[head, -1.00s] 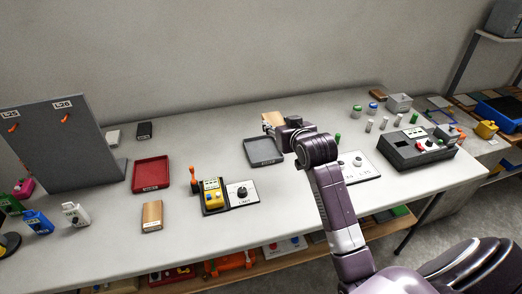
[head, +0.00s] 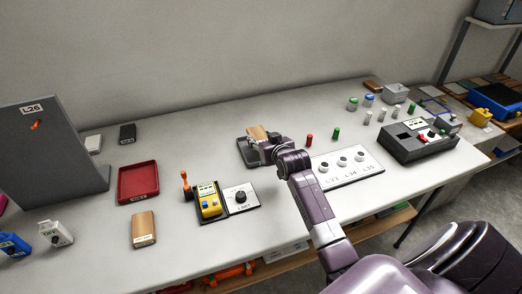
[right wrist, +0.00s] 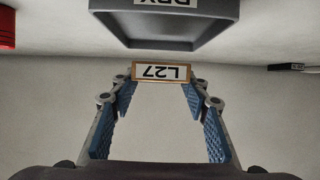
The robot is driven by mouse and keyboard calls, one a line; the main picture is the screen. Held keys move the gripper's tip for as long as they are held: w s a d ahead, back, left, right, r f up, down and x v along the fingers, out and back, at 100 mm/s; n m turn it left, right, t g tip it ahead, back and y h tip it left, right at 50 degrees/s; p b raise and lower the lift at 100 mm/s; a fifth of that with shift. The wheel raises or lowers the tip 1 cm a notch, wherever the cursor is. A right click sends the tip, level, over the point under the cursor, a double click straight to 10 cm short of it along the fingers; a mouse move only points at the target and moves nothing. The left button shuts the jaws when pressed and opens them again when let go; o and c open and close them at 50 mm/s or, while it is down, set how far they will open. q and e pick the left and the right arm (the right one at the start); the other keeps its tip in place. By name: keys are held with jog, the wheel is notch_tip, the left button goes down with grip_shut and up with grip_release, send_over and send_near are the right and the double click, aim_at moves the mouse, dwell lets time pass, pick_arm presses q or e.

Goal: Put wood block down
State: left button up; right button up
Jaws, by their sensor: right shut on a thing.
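A light wood block (head: 257,132) is held by my right gripper (head: 266,145) over the far part of a dark grey tray (head: 242,146) in the head view. In the right wrist view the block (right wrist: 160,72), labelled L27, sits between the fingertips of the right gripper (right wrist: 160,84), which is shut on it. The tray (right wrist: 160,42), marked DRY, shows at the top of that view, apart from the block in the picture. I cannot tell whether the block touches the tray. The gripper hides part of the tray. My left gripper is not in view.
A red tray (head: 138,181) and another wood block (head: 144,229) lie to the left. A yellow device (head: 209,201) and a knob panel (head: 241,196) stand in front of the dark tray.

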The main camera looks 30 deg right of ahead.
jog(key=shift+f, duration=0.7)
notch_tip(320, 180, down, 4)
jog(key=shift+r, duration=0.25)
jog(key=shift+f, duration=0.3)
jog(key=o, duration=1.1)
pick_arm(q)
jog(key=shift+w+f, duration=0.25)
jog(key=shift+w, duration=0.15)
pick_arm(e)
jog(key=shift+o, duration=0.3)
